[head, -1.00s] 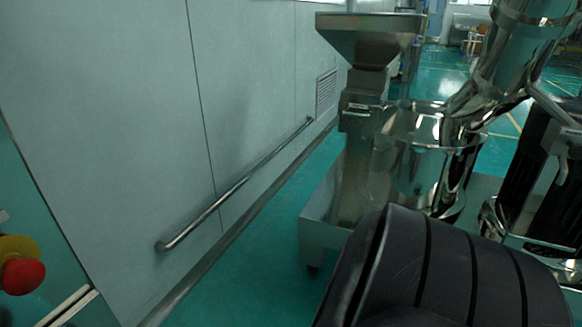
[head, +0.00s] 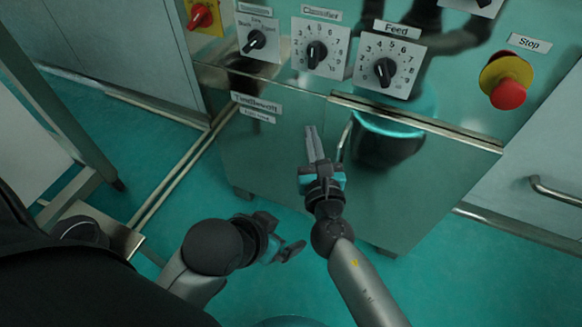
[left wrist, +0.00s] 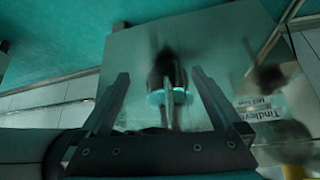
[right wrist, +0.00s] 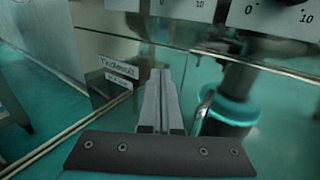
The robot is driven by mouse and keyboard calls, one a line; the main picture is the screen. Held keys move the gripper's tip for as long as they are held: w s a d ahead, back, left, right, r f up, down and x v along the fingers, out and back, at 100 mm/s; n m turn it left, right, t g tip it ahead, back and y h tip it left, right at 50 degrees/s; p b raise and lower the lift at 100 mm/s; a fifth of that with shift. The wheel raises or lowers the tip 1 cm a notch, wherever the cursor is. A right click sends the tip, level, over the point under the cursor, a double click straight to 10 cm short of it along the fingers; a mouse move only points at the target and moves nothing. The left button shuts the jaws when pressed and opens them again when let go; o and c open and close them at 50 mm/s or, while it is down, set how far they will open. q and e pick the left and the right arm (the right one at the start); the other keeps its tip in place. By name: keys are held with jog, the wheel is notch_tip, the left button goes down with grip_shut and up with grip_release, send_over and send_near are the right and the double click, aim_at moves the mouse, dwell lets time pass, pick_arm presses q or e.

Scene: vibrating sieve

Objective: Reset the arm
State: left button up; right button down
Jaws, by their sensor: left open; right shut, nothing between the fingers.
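My right gripper (head: 313,143) is in the middle of the head view, in front of the lower steel face of the control cabinet (head: 250,155). Its two fingers lie together, pointing up toward the panel, with nothing between them. The right wrist view shows the same closed fingers (right wrist: 160,78). My left gripper (head: 288,246) is lower and to the left in the head view, partly folded beside its wrist. In the left wrist view its fingers (left wrist: 160,78) are spread wide and empty, facing the shiny cabinet face.
The panel carries a Classifier dial (head: 317,54), a Feed dial (head: 385,71), a selector switch (head: 255,40), a red Stop button (head: 507,94) and a red rotary switch (head: 200,15). A metal ledge (head: 420,123) runs below them. Green floor (head: 150,175) is open at left.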

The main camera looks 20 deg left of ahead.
pick_arm(q)
jog(key=shift+s+a+g+y+p, duration=0.3)
jog(key=shift+s+a+g+p, duration=0.2)
jog(key=shift+s+a+g, duration=0.35)
pick_arm(e)
jog(key=s, duration=0.7)
jog(key=shift+s, duration=0.15)
jog(key=shift+d, duration=0.15)
